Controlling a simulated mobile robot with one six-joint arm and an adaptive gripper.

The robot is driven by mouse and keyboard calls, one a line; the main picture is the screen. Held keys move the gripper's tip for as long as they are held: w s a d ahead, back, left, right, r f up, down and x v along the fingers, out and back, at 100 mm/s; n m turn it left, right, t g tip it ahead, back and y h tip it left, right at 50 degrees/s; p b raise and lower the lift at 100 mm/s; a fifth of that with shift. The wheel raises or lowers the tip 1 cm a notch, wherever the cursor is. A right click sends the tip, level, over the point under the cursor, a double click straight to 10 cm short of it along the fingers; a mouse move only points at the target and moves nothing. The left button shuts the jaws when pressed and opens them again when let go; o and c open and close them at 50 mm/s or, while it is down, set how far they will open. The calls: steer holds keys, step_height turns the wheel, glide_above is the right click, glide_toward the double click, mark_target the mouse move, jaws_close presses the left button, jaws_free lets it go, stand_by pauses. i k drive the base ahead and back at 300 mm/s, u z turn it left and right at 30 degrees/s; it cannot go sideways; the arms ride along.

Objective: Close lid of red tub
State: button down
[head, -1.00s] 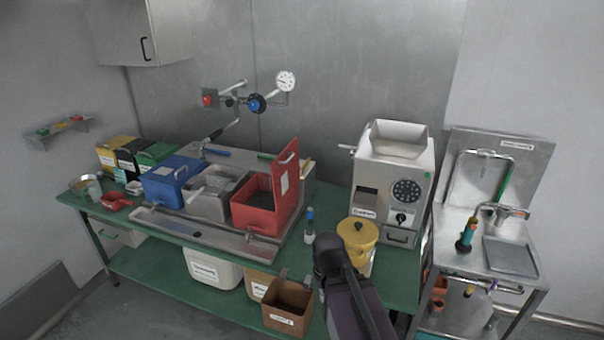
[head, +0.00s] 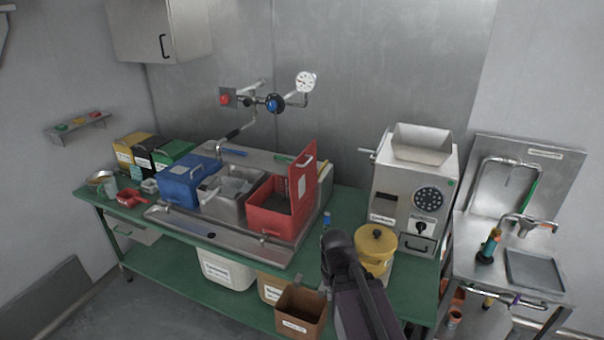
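The red tub (head: 277,221) stands on the metal tray on the green bench, right of a grey tub. Its red lid (head: 303,171) stands upright along the tub's right side, with a handle near its top and a white label, so the tub is open. My dark arm rises from the bottom of the head view, right of the red tub and in front of the bench. My gripper's fingers cannot be made out, and I cannot tell whether they are open or shut.
A blue tub (head: 184,186) and a grey tub (head: 226,205) sit left of the red one. A yellow lidded pot (head: 378,243), a blue-capped bottle (head: 326,221) and the grinder (head: 408,195) stand to the right. A pipe with a gauge (head: 306,82) is behind. A brown box (head: 300,309) is low in front.

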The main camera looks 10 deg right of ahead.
mark_target(302, 172)
steer(key=i, duration=0.85)
steer(key=z, duration=0.05)
